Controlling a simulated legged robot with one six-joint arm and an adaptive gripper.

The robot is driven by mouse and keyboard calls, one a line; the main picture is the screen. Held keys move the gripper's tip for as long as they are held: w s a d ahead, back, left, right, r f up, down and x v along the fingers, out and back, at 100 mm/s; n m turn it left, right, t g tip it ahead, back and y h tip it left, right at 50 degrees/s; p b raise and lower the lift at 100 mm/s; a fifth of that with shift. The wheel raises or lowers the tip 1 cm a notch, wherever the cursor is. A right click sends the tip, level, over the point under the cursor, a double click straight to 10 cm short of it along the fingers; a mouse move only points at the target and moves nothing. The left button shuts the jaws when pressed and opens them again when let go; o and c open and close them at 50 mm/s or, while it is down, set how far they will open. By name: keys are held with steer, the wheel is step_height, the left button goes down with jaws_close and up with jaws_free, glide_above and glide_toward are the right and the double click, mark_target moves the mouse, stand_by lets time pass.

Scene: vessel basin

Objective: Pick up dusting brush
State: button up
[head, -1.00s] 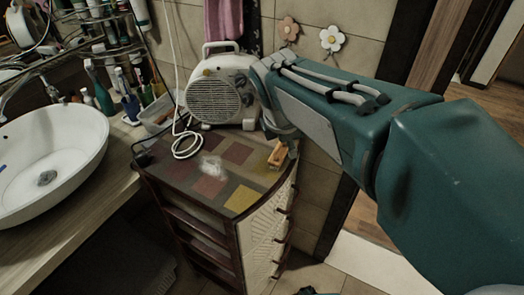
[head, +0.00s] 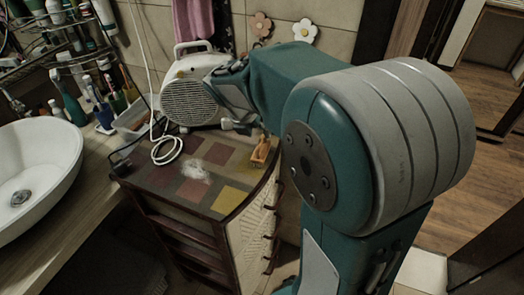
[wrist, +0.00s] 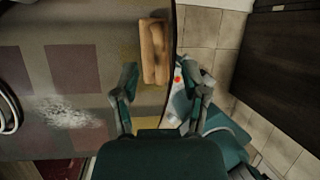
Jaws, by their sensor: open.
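The dusting brush (head: 262,150), with a tan wooden body, lies on the top of the small drawer cabinet (head: 170,183), close to its right edge. In the wrist view the brush (wrist: 154,52) lies lengthwise ahead of my gripper (wrist: 160,88), near the cabinet top's edge. My gripper is open and empty, its two fingers spread apart, with the brush just beyond the fingertips and roughly between their lines. In the head view my gripper (head: 240,125) is partly hidden by my arm, just left of and above the brush.
A white fan heater (head: 190,100) stands at the back of the cabinet beside a coiled white cable (head: 166,150). White powder (head: 195,172) lies on the patterned top. A white basin (head: 35,170) is at left. Wall tiles and flower ornaments are behind.

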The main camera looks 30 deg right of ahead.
mark_target(261, 139)
steer(key=x, duration=0.3)
steer(key=shift+a+f, duration=0.15)
steer(key=shift+f, duration=0.25)
steer(key=shift+w+f, duration=0.1)
steer(key=shift+f, duration=0.2)
steer(key=shift+d+f, duration=0.15)
steer(key=shift+d, duration=0.35)
jaws_close()
steer(key=shift+a, duration=0.15)
